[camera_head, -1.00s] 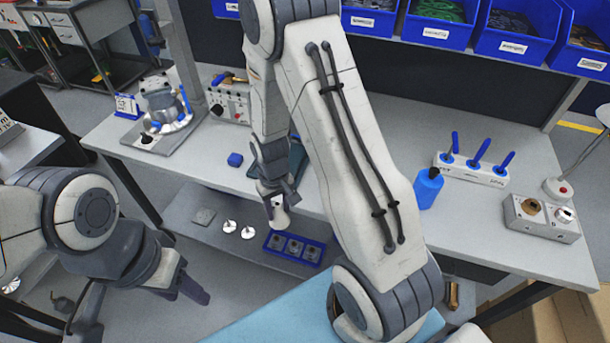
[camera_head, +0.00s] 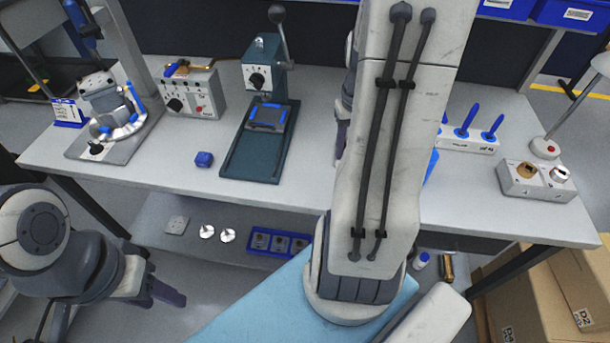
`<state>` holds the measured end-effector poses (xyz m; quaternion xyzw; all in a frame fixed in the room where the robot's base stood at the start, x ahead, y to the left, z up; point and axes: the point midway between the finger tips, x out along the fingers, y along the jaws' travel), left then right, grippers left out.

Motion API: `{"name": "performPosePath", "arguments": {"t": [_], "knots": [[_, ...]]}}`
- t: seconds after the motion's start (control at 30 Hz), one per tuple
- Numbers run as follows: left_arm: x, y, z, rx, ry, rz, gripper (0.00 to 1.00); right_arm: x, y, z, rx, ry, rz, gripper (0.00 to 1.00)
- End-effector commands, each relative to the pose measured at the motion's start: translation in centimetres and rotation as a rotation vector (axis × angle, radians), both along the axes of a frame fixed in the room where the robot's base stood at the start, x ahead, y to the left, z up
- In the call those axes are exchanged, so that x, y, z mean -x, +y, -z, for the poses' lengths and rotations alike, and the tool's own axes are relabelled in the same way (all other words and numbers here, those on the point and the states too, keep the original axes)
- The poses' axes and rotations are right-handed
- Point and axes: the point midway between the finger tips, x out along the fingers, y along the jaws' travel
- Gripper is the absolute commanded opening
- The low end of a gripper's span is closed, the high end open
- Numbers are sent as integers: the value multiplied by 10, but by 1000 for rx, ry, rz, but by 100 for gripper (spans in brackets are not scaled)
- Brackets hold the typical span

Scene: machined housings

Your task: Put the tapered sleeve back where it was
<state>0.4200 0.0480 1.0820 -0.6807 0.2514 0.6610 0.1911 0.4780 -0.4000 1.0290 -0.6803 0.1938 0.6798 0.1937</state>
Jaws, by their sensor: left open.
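I cannot make out the tapered sleeve now; it may be hidden behind my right arm. My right gripper (camera_head: 343,136) is almost wholly covered by that arm, over the table. Only a bit of dark finger shows at the arm's left edge, so its jaws and anything in them are hidden. My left gripper (camera_head: 167,291) is open at the lower left, off the table's front edge and below the tabletop, away from the parts there.
A blue tray (camera_head: 262,242) and white discs (camera_head: 207,232) lie on the lower shelf.

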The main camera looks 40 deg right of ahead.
Motion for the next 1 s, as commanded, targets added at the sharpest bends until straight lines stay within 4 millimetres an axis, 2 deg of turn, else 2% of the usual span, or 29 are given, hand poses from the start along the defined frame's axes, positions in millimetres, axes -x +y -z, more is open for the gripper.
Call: {"name": "performPosePath", "arguments": {"t": [0.07, 0.4, 0.5, 0.67, 0.9, 1.0], "knots": [[0, 0, -2, 0, 0, 0, 50, -9, 5, 6, -4, 5, -3, 0], [0, 0, -14, 0, 0, 0, 50, -79, 34, 50, -3, 5, -7, 0], [0, 0, -16, 0, 0, 0, 50, -94, 39, 59, -2, 3, -4, 0], [0, 0, -17, 0, 0, 0, 50, -104, 43, 68, -1, 2, -1, 0], [0, 0, -23, 0, 0, 0, 50, -104, 43, 100, -3, 4, 0, 0], [0, 0, -24, 0, 0, 0, 50, -104, 43, 107, -1, 2, 0, 0]]}}
